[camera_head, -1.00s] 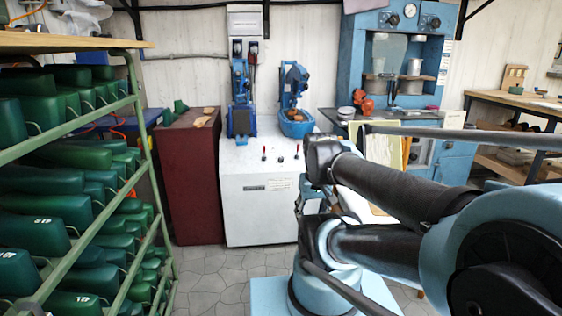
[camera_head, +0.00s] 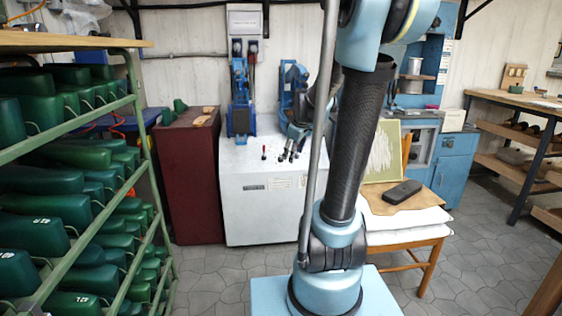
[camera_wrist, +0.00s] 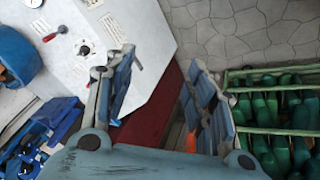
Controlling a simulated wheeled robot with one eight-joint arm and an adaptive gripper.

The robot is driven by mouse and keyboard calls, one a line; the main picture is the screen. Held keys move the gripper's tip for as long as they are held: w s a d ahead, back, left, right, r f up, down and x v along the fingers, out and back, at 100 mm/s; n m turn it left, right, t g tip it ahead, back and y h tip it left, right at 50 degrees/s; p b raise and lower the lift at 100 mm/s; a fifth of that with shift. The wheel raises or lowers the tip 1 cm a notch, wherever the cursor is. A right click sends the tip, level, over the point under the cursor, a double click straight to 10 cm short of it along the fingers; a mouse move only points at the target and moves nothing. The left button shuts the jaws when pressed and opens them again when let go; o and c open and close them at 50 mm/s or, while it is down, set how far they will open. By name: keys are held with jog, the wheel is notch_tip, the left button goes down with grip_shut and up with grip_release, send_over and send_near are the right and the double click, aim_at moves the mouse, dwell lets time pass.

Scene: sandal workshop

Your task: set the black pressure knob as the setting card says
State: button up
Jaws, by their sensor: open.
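The black pressure knob (camera_wrist: 84,49) sits on a pale dial on the white machine's sloped top in the wrist view, beside a red-handled lever (camera_wrist: 55,33). In the head view the knob is hidden behind or blends with my gripper (camera_head: 289,154), which is over the front of the machine top. In the wrist view my gripper (camera_wrist: 161,62) is open and empty, its blue fingers spread. The knob is to the left of the left finger, apart from it. I cannot tell which paper is the setting card; a small white label (camera_head: 280,183) on the machine front is unreadable.
The white machine (camera_head: 240,212) carries blue press units (camera_head: 241,100) at its back. A dark red cabinet (camera_head: 188,190) stands to its left, and a green rack (camera_head: 135,75) of lasts is nearer. A chair (camera_head: 405,238) holds a cushion, a board and a dark block. Floor shows between.

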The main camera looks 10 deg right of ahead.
jog(key=w+d+f+n+t, duration=0.15)
jog(key=w+n, duration=0.35)
jog(key=w, duration=1.3)
jog(key=n+t, duration=0.2)
jog(key=n, duration=0.2)
send_near(281, 157)
jog(key=shift+g, duration=0.25)
jog(key=x, duration=1)
jog(key=shift+w+d, duration=0.1)
jog(key=shift+w, duration=0.1)
jog(key=c, duration=1.1)
